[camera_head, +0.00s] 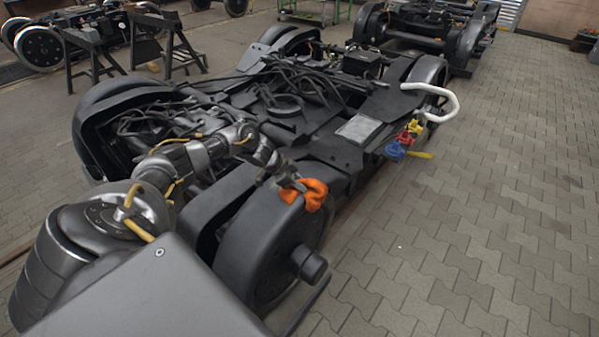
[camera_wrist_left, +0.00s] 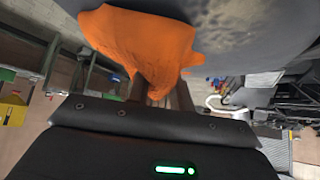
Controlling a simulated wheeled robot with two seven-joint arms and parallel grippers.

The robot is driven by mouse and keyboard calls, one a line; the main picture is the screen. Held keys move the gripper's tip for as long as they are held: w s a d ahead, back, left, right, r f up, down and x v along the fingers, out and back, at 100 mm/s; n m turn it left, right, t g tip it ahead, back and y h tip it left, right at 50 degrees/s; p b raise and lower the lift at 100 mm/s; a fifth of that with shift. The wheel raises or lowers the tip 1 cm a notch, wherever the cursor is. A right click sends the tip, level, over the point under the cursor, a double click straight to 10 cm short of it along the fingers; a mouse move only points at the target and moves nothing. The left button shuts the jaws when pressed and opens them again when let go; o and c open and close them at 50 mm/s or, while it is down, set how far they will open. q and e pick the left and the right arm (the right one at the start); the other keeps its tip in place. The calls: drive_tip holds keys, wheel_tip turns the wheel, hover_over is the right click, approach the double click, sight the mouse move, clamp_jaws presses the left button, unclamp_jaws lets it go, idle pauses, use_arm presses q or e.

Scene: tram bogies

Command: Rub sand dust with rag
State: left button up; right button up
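An orange rag (camera_head: 312,193) hangs at the tip of my left gripper (camera_head: 288,184), at the upper side of the near black wheel cover of the bogie. In the left wrist view the rag (camera_wrist_left: 140,45) is bunched between the fingers and lies against or close to a grey surface (camera_wrist_left: 250,30). The left gripper (camera_wrist_left: 158,92) looks shut on the rag, though the cloth covers its fingertips. My right gripper does not show.
The black bogie (camera_head: 300,125) fills the middle, with cables and a light plate (camera_head: 358,129) on top. A white curved handle (camera_head: 440,95) and red, yellow and blue parts (camera_head: 405,138) stick out at its right side. Paved floor (camera_head: 490,200) is clear to the right.

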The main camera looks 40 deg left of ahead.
use_arm(q)
drive_tip(key=shift+f, duration=0.1)
clamp_jaws()
